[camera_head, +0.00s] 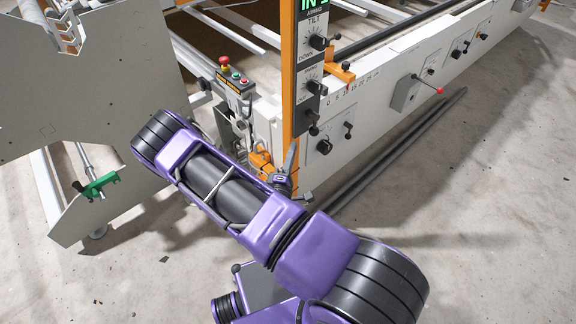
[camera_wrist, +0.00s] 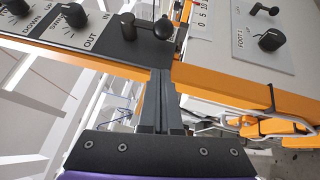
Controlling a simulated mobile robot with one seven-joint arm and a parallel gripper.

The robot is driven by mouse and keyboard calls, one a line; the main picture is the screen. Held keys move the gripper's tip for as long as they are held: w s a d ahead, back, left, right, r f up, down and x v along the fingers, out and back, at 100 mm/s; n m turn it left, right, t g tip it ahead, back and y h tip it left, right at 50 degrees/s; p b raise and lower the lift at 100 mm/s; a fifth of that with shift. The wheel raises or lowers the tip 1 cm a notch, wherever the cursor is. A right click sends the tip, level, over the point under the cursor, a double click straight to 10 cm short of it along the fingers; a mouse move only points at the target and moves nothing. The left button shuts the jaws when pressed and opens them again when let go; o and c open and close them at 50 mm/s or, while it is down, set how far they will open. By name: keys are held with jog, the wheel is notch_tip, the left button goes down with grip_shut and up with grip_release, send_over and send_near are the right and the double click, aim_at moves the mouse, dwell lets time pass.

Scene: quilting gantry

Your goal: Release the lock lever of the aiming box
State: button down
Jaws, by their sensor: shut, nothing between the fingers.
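The aiming box is a dark panel (camera_head: 312,62) on an orange post, with a lit green display on top and the words AIMING and TILT; it also shows in the wrist view (camera_wrist: 92,36). A black lever with a round ball knob (camera_wrist: 163,28) sits at the panel's end, past the IN/OUT dial. In the head view this small black knob (camera_head: 313,130) is at the panel's bottom. My gripper (camera_wrist: 161,73) is shut and empty, its fingertips just below the ball knob in the wrist view. I cannot tell whether they touch it. My gripper also shows in the head view (camera_head: 292,147).
The orange post (camera_head: 289,75) stands close beside my gripper. A white beam (camera_head: 425,62) with knobs and a red-tipped lever (camera_head: 438,90) runs right. A control box with a red button (camera_head: 225,61) is left. Orange clamps (camera_wrist: 272,127) and hoses lie low. Open floor is at right.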

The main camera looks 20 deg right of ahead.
jog(key=shift+w+d+r, duration=0.15)
jog(key=shift+w+d, duration=0.05)
jog(key=shift+d, duration=0.5)
jog(key=shift+w+d+r, duration=0.15)
jog(key=shift+w+d, duration=0.1)
jog(key=shift+d, duration=0.5)
jog(key=shift+w+d+r, duration=0.15)
jog(key=shift+w+d, duration=0.05)
jog(key=shift+d, duration=0.5)
jog(key=shift+f, duration=0.1)
jog(key=shift+d+f+t+b, duration=0.1)
jog(key=shift+d+t+b, duration=0.05)
jog(key=shift+t+b, duration=0.25)
